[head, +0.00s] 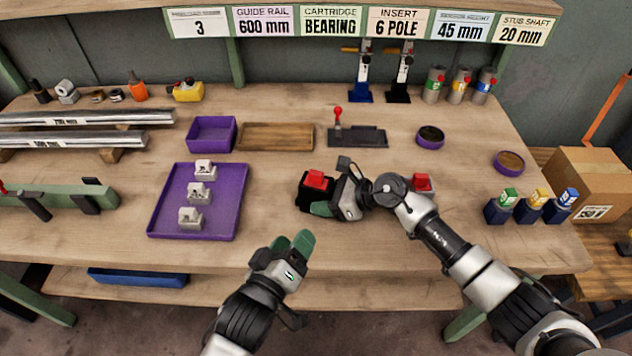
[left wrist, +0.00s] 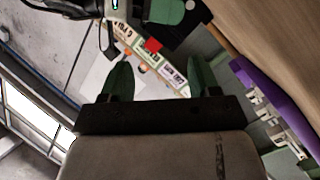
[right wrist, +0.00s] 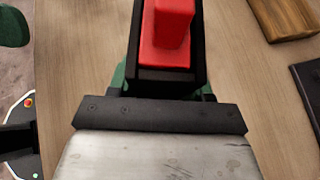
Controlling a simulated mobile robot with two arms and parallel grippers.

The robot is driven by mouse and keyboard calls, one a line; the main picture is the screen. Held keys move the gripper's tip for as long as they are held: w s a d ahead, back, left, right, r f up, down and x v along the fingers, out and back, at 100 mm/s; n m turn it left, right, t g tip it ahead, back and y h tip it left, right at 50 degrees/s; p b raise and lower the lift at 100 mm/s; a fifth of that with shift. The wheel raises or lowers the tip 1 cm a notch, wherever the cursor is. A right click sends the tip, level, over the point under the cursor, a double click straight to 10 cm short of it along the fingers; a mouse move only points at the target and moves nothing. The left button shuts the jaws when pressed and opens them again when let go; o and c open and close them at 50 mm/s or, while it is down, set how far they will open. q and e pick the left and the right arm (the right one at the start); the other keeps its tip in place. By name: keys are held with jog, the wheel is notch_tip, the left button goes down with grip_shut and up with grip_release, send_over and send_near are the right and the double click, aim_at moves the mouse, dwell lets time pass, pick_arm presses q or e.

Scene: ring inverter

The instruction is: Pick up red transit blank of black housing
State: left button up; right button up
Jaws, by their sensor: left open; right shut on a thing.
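The black housing (head: 309,198) has the red transit blank (head: 317,179) seated in its top, toward the front middle of the bench. My right gripper (head: 325,203) is shut on the black housing. In the right wrist view the housing (right wrist: 165,82) sits between the fingers, with the red blank (right wrist: 168,28) inside its walls. My left gripper (head: 292,243) is open and empty, in front of and below the housing near the bench's front edge.
A purple tray (head: 158,222) with 3 pale blocks lies left. Behind are a purple bin (head: 211,134), a wooden board (head: 275,137) and a dark fixture (head: 357,137) with a red-knobbed lever. Another red-topped piece (head: 422,182) stands right, beside my right arm.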

aim_at(315, 176)
pick_arm(q)
jog(key=w+d+r+m, duration=0.1)
jog(key=w+m, duration=0.1)
jog(key=w, duration=0.3)
jog(key=w+d+r+m+t+y, duration=0.1)
jog(key=w+d+m, duration=0.1)
jog(key=w, duration=0.3)
jog(key=w+d+r+m, duration=0.1)
jog(key=w+m, duration=0.2)
jog(key=w, duration=0.3)
jog(key=shift+d+r+m+t, duration=0.25)
jog(key=shift+r+m+t, duration=0.15)
jog(key=c, duration=1)
notch_tip(315, 176, up, 10)
